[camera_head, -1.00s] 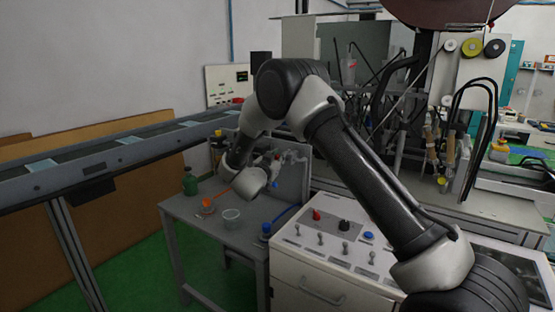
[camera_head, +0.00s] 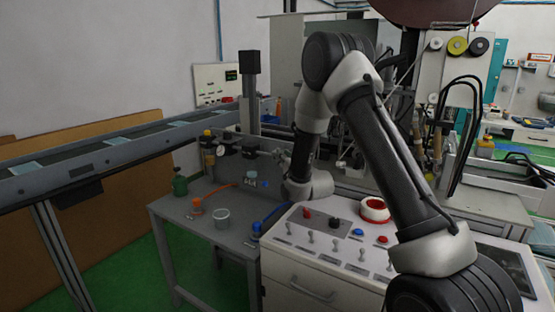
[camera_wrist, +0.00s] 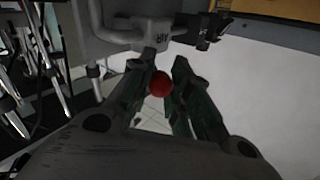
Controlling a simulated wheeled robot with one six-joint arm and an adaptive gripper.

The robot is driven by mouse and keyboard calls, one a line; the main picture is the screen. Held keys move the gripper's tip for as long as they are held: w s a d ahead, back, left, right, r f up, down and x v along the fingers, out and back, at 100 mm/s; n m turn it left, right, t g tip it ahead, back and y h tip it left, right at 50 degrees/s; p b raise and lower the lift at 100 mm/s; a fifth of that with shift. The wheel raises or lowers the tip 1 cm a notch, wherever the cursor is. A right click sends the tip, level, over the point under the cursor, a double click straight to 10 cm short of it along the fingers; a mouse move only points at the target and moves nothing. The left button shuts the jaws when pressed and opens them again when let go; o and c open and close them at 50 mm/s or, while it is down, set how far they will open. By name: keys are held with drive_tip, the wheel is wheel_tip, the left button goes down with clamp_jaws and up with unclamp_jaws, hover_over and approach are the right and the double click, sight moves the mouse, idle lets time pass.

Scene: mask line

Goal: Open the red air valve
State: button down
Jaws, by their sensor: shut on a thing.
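In the wrist view, the red round part of the air valve (camera_wrist: 159,84) sits between the two fingers of my gripper (camera_wrist: 166,78), which is shut on it. A grey pipe body marked "AIR" (camera_wrist: 155,32) lies just beyond the fingertips. The valve's handle and its angle cannot be made out. In the head view, my arm reaches down behind the control cabinet. The fingers and the valve cannot be made out there, as my wrist covers that area.
A conveyor (camera_head: 80,160) runs along the left.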

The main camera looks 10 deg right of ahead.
drive_tip(key=shift+w+d+n+g+y, duration=0.2)
drive_tip(key=shift+d+n+g+y, duration=0.55)
drive_tip(key=shift+n+y, duration=0.5)
drive_tip(key=shift+w+d+n+g+y, duration=0.2)
drive_tip(key=shift+d+n+g+y, duration=0.55)
drive_tip(key=shift+y, duration=0.85)
drive_tip(key=shift+w+d+n+g+y, duration=0.2)
drive_tip(key=shift+d+n+g+y, duration=0.5)
drive_tip(key=shift+n+y, duration=0.65)
drive_tip(key=shift+d, duration=0.1)
drive_tip(key=c, duration=1.3)
unclamp_jaws()
drive_tip(key=shift+v, duration=4)
drive_tip(key=shift+w+f, duration=0.1)
